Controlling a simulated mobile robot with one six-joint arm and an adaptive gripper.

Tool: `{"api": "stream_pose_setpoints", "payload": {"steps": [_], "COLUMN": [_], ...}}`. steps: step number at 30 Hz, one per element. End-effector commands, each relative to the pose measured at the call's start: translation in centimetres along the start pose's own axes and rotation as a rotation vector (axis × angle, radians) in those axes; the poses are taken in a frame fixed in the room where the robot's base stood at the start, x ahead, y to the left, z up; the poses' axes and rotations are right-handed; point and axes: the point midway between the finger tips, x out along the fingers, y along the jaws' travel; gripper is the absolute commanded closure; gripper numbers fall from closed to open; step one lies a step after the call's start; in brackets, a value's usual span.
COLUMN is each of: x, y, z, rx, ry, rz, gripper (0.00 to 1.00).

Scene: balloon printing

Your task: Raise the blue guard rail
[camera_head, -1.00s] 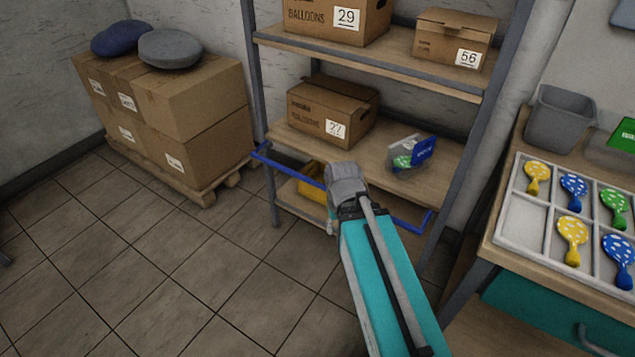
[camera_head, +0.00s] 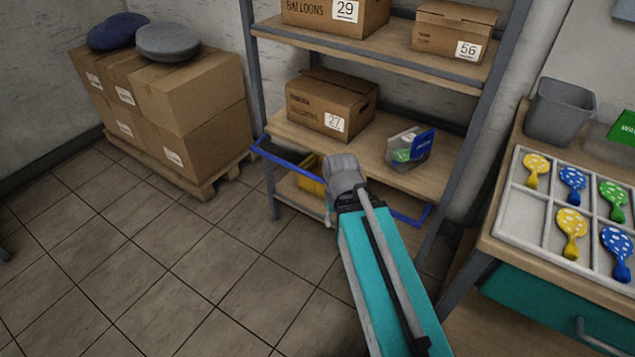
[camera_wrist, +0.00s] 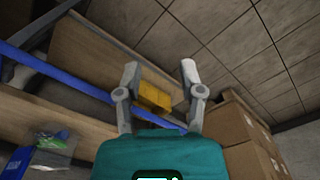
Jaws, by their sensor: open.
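The blue guard rail (camera_head: 285,163) runs across the front of the shelf rack, just below the middle board, with its right end (camera_head: 408,219) beyond my arm. My wrist hides its middle in the head view. In the wrist view the rail (camera_wrist: 40,65) slants down from the left edge and passes close behind my gripper's fingers. My gripper (camera_wrist: 159,68) is open, with its two fingers apart and no object held. I cannot tell whether a finger touches the rail.
A yellow object (camera_head: 311,180) lies on the low shelf, also between the fingers in the wrist view (camera_wrist: 153,95). Stacked boxes (camera_head: 205,110) stand left; a balloon tray (camera_head: 520,222) is right. Floor at left is free.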

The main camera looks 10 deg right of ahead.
Motion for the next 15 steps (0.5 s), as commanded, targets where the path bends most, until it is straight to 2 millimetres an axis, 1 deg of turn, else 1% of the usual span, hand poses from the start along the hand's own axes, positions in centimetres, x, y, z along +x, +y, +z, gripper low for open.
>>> {"api": "stream_pose_setpoints", "payload": {"steps": [1, 5, 6, 8, 11, 15], "x": [0.0, 0.3, 0.5, 1.0, 2.1, 4.1], "y": [0.0, 0.0, 0.0, 0.1, 0.3, 0.6], "z": [0.0, -0.1, -0.2, -0.5, -1.1, -2.4], "rx": [0.0, -0.016, -0.027, -0.055, -0.127, -0.287], "ry": [0.0, 0.003, 0.006, 0.012, 0.024, 0.044], "rz": [0.0, 0.008, 0.015, 0.031, 0.073, 0.166], "gripper": [0.57, 0.81, 0.89, 1.0, 1.0, 1.0]}}
